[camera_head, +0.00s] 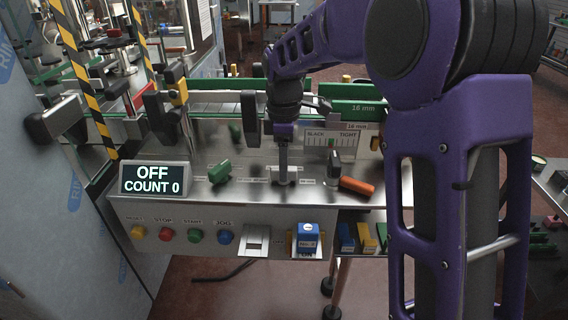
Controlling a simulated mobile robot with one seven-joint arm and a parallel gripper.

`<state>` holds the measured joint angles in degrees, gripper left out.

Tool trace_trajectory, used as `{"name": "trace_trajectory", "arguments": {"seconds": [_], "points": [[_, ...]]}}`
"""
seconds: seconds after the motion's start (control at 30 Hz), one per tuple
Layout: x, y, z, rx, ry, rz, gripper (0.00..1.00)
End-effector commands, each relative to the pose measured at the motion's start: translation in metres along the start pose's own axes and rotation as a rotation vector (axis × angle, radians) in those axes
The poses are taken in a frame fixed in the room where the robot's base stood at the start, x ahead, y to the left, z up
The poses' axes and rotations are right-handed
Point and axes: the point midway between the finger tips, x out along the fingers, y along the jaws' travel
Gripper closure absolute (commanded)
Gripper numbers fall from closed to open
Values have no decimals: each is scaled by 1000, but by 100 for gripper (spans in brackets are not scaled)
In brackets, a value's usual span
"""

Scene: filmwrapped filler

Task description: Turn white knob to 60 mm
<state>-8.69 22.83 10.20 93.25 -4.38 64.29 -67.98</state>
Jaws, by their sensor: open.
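My purple arm reaches in from the right, and my gripper (283,165) points down at the middle of the steel machine deck. Its jaws are open. A pale, whitish part (291,176), apparently the white knob, sits on the deck right at the fingertips. The fingers cover much of it, so I cannot tell whether they touch it or straddle it. Small labels lie on the deck either side of it, too small to read. I cannot make out the knob's setting in mm.
A display (154,179) reads OFF, COUNT 0. Coloured buttons (194,235) line the front panel. A BLACK–TIGHT gauge (331,138) and green rails stand behind.

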Motion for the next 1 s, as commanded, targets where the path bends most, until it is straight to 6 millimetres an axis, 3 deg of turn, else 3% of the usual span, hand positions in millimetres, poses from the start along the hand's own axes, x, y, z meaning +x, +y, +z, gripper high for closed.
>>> {"name": "trace_trajectory", "arguments": {"seconds": [0.2,0.5,1.0], "points": [[0,0,0,0,0,0,46],[0,0,0,0,0,0,100],[-2,0,0,53,0,-1,100]]}}
